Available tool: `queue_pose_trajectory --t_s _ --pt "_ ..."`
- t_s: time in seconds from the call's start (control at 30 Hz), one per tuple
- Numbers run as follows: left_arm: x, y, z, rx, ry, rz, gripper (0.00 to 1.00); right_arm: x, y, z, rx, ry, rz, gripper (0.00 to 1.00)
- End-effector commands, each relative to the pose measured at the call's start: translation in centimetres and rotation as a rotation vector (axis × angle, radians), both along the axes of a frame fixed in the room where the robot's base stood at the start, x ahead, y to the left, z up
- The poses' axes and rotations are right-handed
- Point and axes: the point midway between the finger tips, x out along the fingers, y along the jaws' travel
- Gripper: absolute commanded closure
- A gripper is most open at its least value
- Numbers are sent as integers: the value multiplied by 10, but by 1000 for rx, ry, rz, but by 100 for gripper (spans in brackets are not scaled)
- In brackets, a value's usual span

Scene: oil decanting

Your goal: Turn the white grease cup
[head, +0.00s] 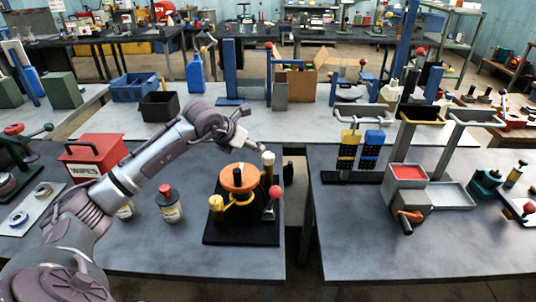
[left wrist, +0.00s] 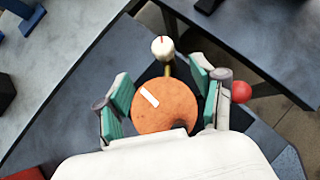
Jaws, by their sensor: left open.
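The white grease cup (head: 268,159) stands upright at the back right of a black-based fixture (head: 212,236) with an orange round top (head: 239,178). In the left wrist view the cup shows as a small white knob (left wrist: 162,46) on a yellowish stem, beyond the orange disc (left wrist: 165,104). My left gripper (head: 241,138) is above and behind the fixture in the head view. In the left wrist view its teal-padded fingers (left wrist: 161,78) are spread, with the orange disc between them in the picture and the cup past the fingertips. The gripper is empty. My right gripper is not in view.
A red-knobbed lever (head: 274,193) stands right of the orange top and a yellow cup (head: 216,204) at its left. A bottle with a red cap (head: 169,205) and a red wipes box (head: 96,155) are left. A gap separates this table from the right table (head: 350,250).

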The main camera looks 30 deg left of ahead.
Motion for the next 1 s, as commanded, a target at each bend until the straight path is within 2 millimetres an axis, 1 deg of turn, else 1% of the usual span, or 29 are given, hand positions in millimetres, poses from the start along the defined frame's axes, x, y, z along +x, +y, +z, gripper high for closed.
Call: queue_pose_trajectory --t_s 0.03,0.2,0.4,0.5,0.7,1.0 --pt "6 -2 -4 -6 3 -1 32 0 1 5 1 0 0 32" --pt "31 -5 -28 -9 2 -2 32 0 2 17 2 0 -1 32" --pt "61 -7 -59 -8 1 -3 32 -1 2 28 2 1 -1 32" --pt "72 -8 -71 -8 1 -4 32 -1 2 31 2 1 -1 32" --pt "86 -8 -85 -5 -1 -5 32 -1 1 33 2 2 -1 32" --pt "89 -8 -90 -3 -1 -6 32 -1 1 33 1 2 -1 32"
